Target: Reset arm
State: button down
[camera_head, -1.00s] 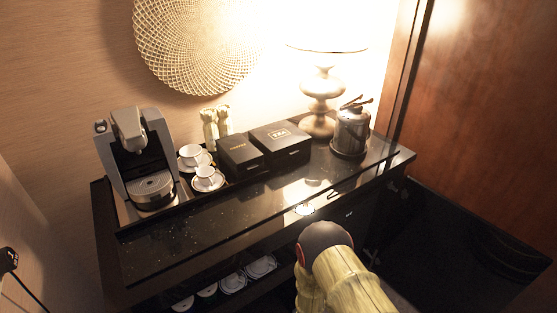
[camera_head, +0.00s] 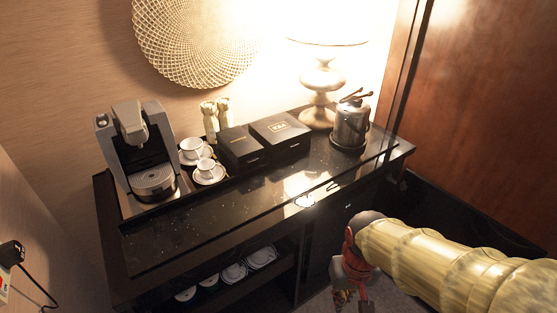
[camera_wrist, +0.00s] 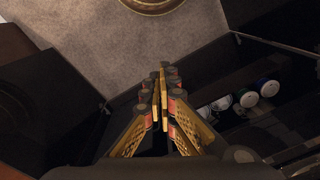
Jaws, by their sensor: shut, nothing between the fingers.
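My gripper (camera_wrist: 160,82) is shut and empty in the wrist view, its two fingers meeting at the tips. It points down toward the carpet (camera_wrist: 105,45) in front of the dark cabinet. In the head view my arm comes in from the right, and my gripper hangs at the bottom right, in front of the cabinet and below its top. The fingertips there are small and partly cut off by the frame's lower edge.
The black counter (camera_head: 190,235) holds a coffee machine (camera_head: 140,150), white cups (camera_head: 208,168), black boxes (camera_head: 280,136), an ice bucket (camera_head: 350,125) and a lamp (camera_head: 321,90). Dishes (camera_head: 233,272) sit on an open shelf below. A round gold-rimmed object (camera_wrist: 152,5) is on the carpet ahead.

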jog(key=s+d+r+t, duration=0.2)
jog(key=r, duration=0.6)
jog(key=s+d+r+m+t+p, duration=0.1)
jog(key=d+r+t, duration=0.1)
jog(key=r, duration=0.6)
jog(key=shift+s+r+t, duration=0.2)
jog(key=shift+s+t, duration=0.15)
jog(key=shift+t, duration=0.35)
